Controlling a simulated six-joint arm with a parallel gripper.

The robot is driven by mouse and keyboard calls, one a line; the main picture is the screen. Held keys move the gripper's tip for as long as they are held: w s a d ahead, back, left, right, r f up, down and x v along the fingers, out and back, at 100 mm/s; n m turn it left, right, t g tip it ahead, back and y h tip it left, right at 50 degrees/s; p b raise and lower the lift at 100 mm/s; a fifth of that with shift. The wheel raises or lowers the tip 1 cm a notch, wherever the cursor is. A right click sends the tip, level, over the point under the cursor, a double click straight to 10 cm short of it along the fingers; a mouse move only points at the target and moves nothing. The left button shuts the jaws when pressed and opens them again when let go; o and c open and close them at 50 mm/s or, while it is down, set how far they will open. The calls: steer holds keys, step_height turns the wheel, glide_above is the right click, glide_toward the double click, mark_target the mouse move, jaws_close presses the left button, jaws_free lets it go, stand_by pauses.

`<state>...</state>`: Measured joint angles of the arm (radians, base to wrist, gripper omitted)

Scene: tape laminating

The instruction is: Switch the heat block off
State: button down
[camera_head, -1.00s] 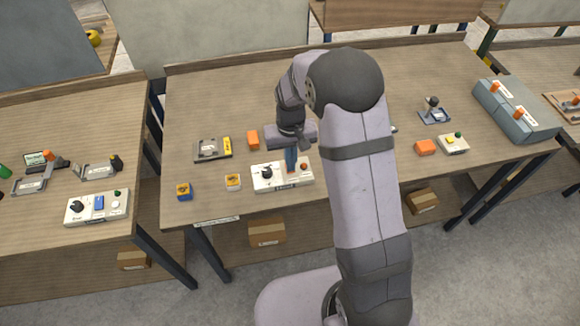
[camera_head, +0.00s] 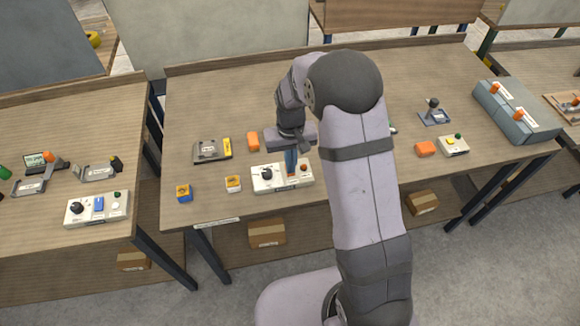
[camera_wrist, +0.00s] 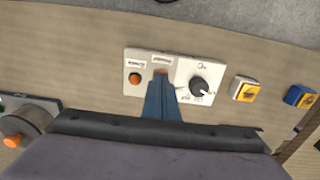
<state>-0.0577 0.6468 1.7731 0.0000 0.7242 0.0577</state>
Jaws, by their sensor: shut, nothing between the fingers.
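A white control box (camera_head: 268,184) stands at the front of the middle bench. It has a black knob (camera_head: 267,174) at left and an orange-red lamp or button (camera_head: 304,170) at right. My gripper (camera_head: 291,172) is shut and empty, pointing down between the two. In the wrist view its blue-grey fingertips (camera_wrist: 161,82) cover the middle of the box, between the knob (camera_wrist: 201,88) and the orange button (camera_wrist: 134,78). A small orange-red edge (camera_wrist: 160,71) shows beyond the tips, perhaps a switch. The switch itself is mostly hidden, and contact cannot be told.
Two small cubes, yellow-white (camera_head: 233,183) and blue-yellow (camera_head: 184,192), stand left of the box. A similar box (camera_head: 97,208) is on the left bench. My arm hides the bench centre.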

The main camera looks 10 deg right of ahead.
step_height(320, 180, up, 7)
steer(key=p, duration=0.5)
steer(key=shift+f, duration=0.2)
stand_by(0.4)
steer(key=shift+s+f, duration=0.25)
steer(key=shift+s, duration=0.05)
steer(key=s+f+g, duration=0.2)
steer(key=s+f, duration=0.1)
steer(key=s, duration=0.6)
steer(key=s+d+r, duration=0.1)
steer(key=s+r, duration=0.2)
steer(key=s, duration=0.4)
steer(key=s+d+r, duration=0.1)
steer(key=s+r, duration=0.2)
steer(key=s, duration=0.4)
steer(key=shift+w+d+r+t, duration=0.1)
steer(key=shift+w+r+t, duration=0.3)
steer(key=shift+r, duration=0.3)
steer(key=shift+w+d+r+t, duration=0.1)
steer(key=shift+w+r+t, duration=0.2)
steer(key=shift+r, duration=0.45)
steer(key=shift+w+d+r+t, duration=0.1)
steer(key=shift+w+r+t, duration=0.3)
steer(key=shift+r, duration=0.3)
